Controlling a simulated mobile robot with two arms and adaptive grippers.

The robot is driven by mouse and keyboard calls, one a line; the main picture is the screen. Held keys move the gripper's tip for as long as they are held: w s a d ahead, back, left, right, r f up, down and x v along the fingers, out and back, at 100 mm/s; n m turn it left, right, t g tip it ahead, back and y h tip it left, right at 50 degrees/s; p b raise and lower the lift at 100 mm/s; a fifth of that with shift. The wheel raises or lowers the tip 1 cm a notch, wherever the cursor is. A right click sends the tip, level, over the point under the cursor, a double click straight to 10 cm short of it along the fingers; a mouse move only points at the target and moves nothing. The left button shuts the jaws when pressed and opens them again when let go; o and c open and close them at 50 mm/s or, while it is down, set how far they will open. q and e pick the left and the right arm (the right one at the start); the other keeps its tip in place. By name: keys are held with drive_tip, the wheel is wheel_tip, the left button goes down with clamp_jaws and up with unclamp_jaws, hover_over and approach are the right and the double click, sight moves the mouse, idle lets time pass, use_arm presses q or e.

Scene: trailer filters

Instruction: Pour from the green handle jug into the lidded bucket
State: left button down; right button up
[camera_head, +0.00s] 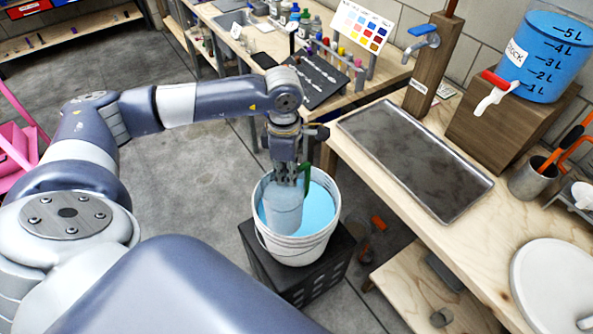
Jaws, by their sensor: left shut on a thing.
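My left gripper (287,176) points down over a white bucket (298,252) and is shut on the jug with the green handle (307,180). The jug's clear, bluish body (283,212) hangs inside the bucket's mouth and looks about upright. The bucket is open, holds blue liquid (317,207) and stands on a dark crate-like stand. Whether the jug's bottom dips into the liquid is hard to tell. A round white lid-like disc (558,285) is at the right on the bench. My right gripper is not in view.
A wooden bench with a metal tray (418,158) runs along the right. A blue water container (545,55) with a red-and-white tap stands on a wooden block (505,122). A metal cup (530,180) holds tools. Another bench with paints is behind.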

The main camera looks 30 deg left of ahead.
use_arm(q)
drive_tip(key=a+f+n+p, duration=0.1)
drive_tip(key=a+f+n, duration=0.1)
drive_tip(key=a+n, duration=0.8)
drive_tip(key=a+f+n+p, duration=0.1)
drive_tip(key=a+f+n, duration=0.2)
drive_tip(key=a+n, duration=0.8)
drive_tip(key=shift+w+a+n, duration=0.2)
drive_tip(key=shift+w+n, duration=0.05)
drive_tip(key=shift+n, duration=0.65)
drive_tip(key=shift+d, duration=0.15)
